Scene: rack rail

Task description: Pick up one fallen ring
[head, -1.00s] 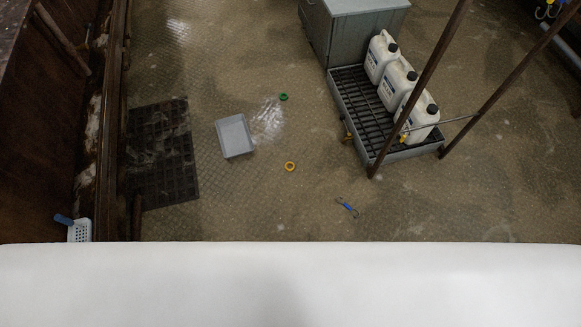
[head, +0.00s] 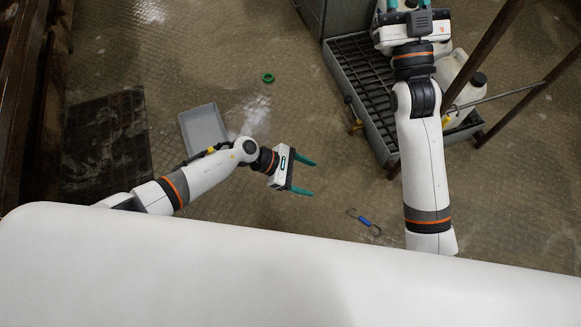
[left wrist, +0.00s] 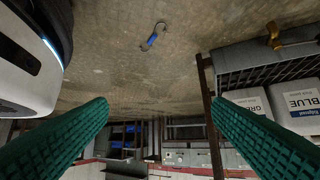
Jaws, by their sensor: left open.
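A green ring (head: 268,77) lies on the floor right of the grey tray. The yellow ring seen earlier on the floor is out of sight now; my left arm and gripper cover that area. My left gripper (head: 306,176) is open and empty over the floor, below and right of the green ring in the head view. Its two green fingers stand wide apart in the left wrist view (left wrist: 160,125), with no ring between them.
A grey tray (head: 204,127) and a dark mat (head: 106,135) lie at left. A blue-handled hooked piece (head: 364,221) lies on the floor. A grated pallet (head: 352,75) with white jugs (head: 458,78) and brown posts (head: 478,62) bound the right. The middle floor is open.

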